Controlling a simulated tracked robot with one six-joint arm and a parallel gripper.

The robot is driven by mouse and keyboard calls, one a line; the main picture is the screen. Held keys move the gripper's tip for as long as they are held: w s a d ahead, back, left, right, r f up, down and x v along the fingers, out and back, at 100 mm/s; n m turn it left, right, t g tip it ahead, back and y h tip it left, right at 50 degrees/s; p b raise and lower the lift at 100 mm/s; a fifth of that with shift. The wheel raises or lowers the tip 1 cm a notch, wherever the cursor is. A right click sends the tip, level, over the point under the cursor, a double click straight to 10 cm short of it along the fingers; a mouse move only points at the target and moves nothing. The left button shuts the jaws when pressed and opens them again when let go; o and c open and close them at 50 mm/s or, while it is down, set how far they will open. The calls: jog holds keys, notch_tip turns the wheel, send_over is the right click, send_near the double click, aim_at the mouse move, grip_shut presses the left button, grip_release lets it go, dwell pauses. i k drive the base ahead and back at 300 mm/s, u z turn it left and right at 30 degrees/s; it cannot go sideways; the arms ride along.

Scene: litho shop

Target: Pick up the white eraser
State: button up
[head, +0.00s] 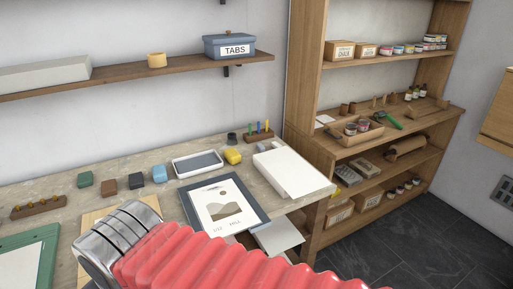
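I cannot make out a white eraser for certain in the head view. Several small blocks stand in a row on the workbench (135,160): a green block (85,180), a brown block (108,188), a dark block (136,181) and a blue block (160,174). A yellow block (232,156) sits right of a white-rimmed tray (198,163). My arm, with a red bellows sleeve and a metal end, covers the front of the bench and may hide things there. My gripper's fingers are not visible.
A framed print (222,206) and a white slab or paper stack (291,172) lie on the bench. A wall shelf (180,75) holds a blue TABS box (229,47). Wooden shelving (304,100) with boxes and jars stands at right. Dark floor (400,250) is open at lower right.

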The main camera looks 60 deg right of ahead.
aim_at(275, 144)
jog(key=u, duration=1.15)
jog(key=k, duration=1.45)
jog(key=z, duration=2.15)
